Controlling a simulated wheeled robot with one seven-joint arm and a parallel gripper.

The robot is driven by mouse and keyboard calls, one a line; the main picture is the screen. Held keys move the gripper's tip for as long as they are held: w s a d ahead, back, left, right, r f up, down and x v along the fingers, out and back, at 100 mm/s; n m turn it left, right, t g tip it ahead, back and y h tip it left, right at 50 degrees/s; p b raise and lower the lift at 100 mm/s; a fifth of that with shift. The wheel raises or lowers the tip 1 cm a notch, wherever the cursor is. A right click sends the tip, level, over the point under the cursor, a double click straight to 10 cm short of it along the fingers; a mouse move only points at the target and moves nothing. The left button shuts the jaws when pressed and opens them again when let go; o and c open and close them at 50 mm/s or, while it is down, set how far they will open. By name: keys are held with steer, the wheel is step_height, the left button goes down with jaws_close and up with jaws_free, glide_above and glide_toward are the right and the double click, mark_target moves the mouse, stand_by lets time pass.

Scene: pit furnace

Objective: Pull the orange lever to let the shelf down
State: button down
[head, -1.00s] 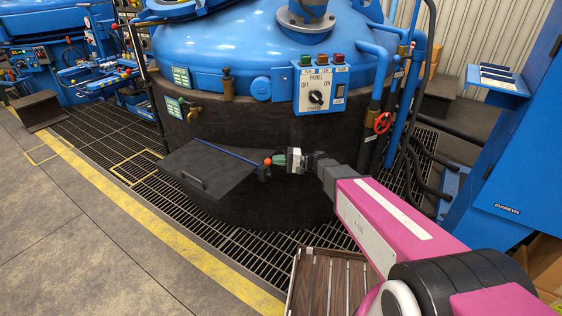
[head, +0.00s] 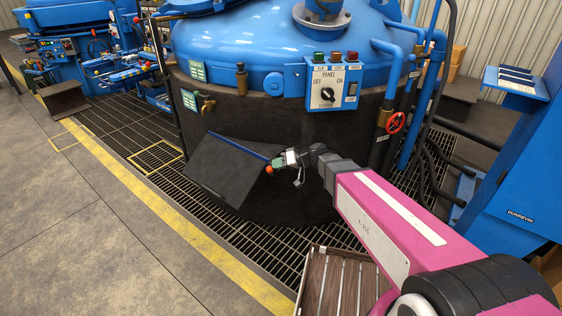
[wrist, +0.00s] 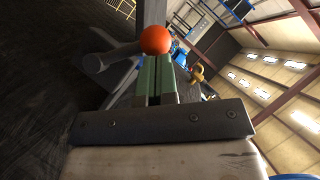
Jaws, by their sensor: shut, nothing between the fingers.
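The dark shelf (head: 225,170) slopes down at an angle from the black side of the furnace vessel in the head view. A blue strip (head: 240,147) runs along its upper edge. The orange lever knob (head: 269,169) is at the shelf's right end. My gripper (head: 276,164) is right beside the knob, coming from the right. In the wrist view the orange knob (wrist: 156,40) stands just past the tips of my green-padded fingers (wrist: 155,75). The fingers are shut together with nothing between them. Whether they touch the knob I cannot tell.
A control panel (head: 335,87) with a black switch sits on the vessel above my gripper. A red valve wheel (head: 396,122) and blue pipes are to the right. A slatted wooden platform (head: 342,285) stands in front. Floor grating surrounds the vessel.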

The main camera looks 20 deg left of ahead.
mark_target(271, 172)
steer(key=s+f+n+t+h, duration=0.1)
steer(key=s+a+f+n+t, duration=0.1)
steer(key=f+n, duration=0.1)
steer(key=shift+s+a+t+h, duration=0.1)
steer(key=shift+s+t+h, duration=0.2)
steer(key=shift+t+h, duration=0.1)
steer(key=shift+f, duration=0.15)
stand_by(0.6)
steer(key=shift+r, duration=0.55)
steer(key=r, duration=0.1)
steer(key=d+r, duration=0.2)
steer(key=shift+r, duration=0.25)
steer(key=v, duration=0.9)
steer(key=shift+s, duration=0.15)
